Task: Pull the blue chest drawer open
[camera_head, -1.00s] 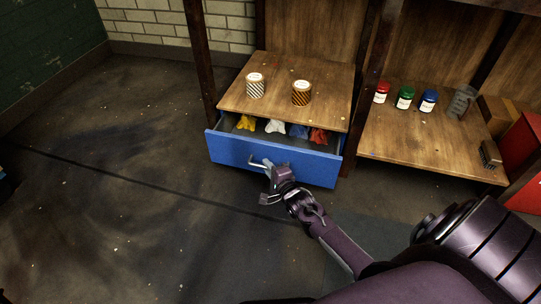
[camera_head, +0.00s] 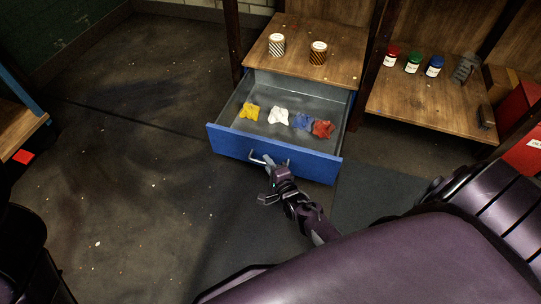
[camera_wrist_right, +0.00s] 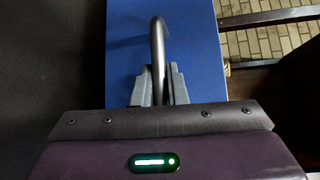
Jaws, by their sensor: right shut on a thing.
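The blue chest drawer (camera_head: 230,142) is pulled well out from under the wooden top, and its grey inside shows. My right gripper (camera_head: 268,166) is at the drawer front, shut on the metal handle (camera_head: 257,160). In the right wrist view the handle (camera_wrist_right: 158,45) stands between the two fingers (camera_wrist_right: 159,88), against the blue front (camera_wrist_right: 195,50). My left gripper is not in view.
Red, green and blue jars (camera_head: 413,63) and a grey jug (camera_head: 466,68) stand on the shelf at right. The floor (camera_head: 130,180) left of the drawer is clear.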

